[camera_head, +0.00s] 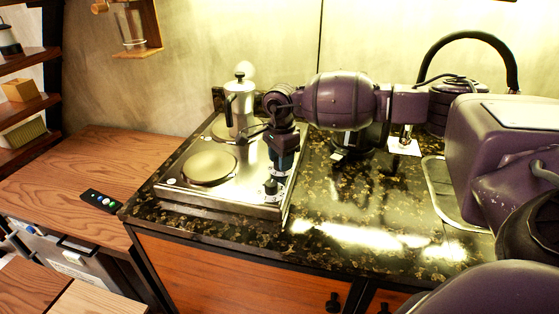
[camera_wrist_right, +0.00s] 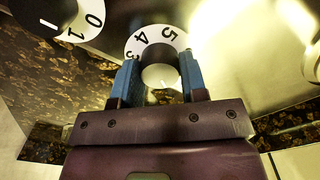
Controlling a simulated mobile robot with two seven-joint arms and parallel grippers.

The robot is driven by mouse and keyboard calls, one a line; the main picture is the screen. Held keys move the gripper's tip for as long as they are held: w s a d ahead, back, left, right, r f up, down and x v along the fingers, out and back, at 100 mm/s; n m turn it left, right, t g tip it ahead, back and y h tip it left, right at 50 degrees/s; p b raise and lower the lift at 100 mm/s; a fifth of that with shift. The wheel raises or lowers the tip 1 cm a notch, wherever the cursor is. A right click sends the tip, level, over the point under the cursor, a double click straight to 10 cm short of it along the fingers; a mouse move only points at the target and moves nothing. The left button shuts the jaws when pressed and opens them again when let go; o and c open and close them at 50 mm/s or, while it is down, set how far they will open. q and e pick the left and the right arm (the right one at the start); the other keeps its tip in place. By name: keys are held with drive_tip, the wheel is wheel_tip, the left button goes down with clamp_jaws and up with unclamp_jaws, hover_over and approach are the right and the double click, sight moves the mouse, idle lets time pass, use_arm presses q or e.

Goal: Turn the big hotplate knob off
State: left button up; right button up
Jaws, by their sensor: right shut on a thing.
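The steel hotplate unit (camera_head: 225,199) stands on the dark stone counter, with a front plate (camera_head: 210,167) that looks larger than the rear one. Two knobs with white number dials sit along its right side. My right gripper (camera_head: 283,163) reaches down over the rear knob; in the right wrist view its blue fingers (camera_wrist_right: 158,82) are closed on either side of this knob (camera_wrist_right: 160,72), whose dial shows 3, 4 and 5. The front knob (camera_head: 271,186) is free; it also shows in the right wrist view (camera_wrist_right: 45,15), with 0 and 1 on its dial. My left gripper is not seen.
A moka pot (camera_head: 239,105) stands on the rear plate, close to my right gripper. A small black remote (camera_head: 101,201) lies on the wooden top at left.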

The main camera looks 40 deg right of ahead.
drive_tip(key=n+b, duration=0.1)
drive_tip(key=n, duration=0.3)
drive_tip(key=shift+n+b, duration=0.5)
drive_tip(key=shift+n, duration=0.7)
drive_tip(key=shift+r, duration=0.1)
drive_tip(key=o, duration=0.9)
wheel_tip(320, 180, up, 11)
drive_tip(key=shift+f+p, duration=0.15)
drive_tip(key=shift+p, duration=0.25)
